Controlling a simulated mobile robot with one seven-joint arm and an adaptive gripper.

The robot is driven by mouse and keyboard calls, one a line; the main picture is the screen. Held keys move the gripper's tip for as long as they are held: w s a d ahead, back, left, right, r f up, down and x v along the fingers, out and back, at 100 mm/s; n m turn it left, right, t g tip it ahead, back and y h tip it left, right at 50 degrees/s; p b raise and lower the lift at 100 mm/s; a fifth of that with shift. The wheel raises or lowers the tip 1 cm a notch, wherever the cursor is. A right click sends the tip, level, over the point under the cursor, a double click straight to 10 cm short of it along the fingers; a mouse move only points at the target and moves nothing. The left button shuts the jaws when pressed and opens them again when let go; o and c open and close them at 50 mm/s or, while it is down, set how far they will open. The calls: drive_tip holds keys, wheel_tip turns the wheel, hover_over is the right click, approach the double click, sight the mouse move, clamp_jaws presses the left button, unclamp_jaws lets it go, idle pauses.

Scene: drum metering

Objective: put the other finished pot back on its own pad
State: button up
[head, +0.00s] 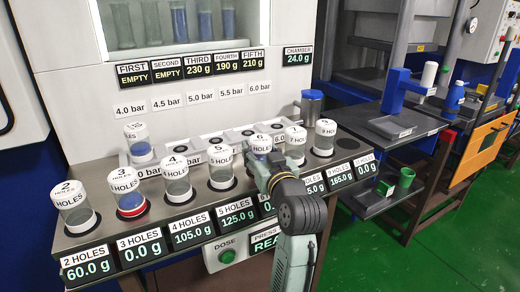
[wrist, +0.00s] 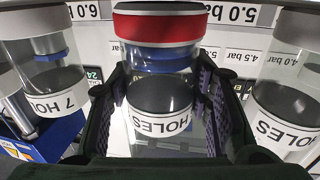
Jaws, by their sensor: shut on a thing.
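My gripper (head: 262,168) is shut on a clear pot with a white lid reading 6 (head: 262,142), between the 5 HOLES pot (head: 220,165) and another pot (head: 295,142). In the wrist view the held pot (wrist: 160,60) appears inverted, with a red band, blue contents and a white HOLES label between my fingers (wrist: 165,110). My arm hides its pad and most of its readout; I cannot tell whether it touches the pad. The 3 HOLES pot (head: 127,190), also red-banded with blue contents, stands in the front row; its readout shows 0.0 g.
The 2 HOLES (head: 74,205) and 4 HOLES (head: 175,178) pots stand close by. A pot with blue contents (head: 138,143) stands in the back row. A dark pad (head: 348,144) at the right end is bare. A side table (head: 400,125) stands right.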

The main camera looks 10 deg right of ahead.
drive_tip(key=shift+f, duration=0.15)
drive_tip(key=o, duration=1.4)
drive_tip(key=shift+o, duration=0.2)
drive_tip(key=shift+r, duration=0.2)
drive_tip(key=s+d+b, duration=0.1)
drive_tip(key=s+b, duration=0.5)
drive_tip(key=s, duration=0.6)
drive_tip(key=shift+d, duration=0.35)
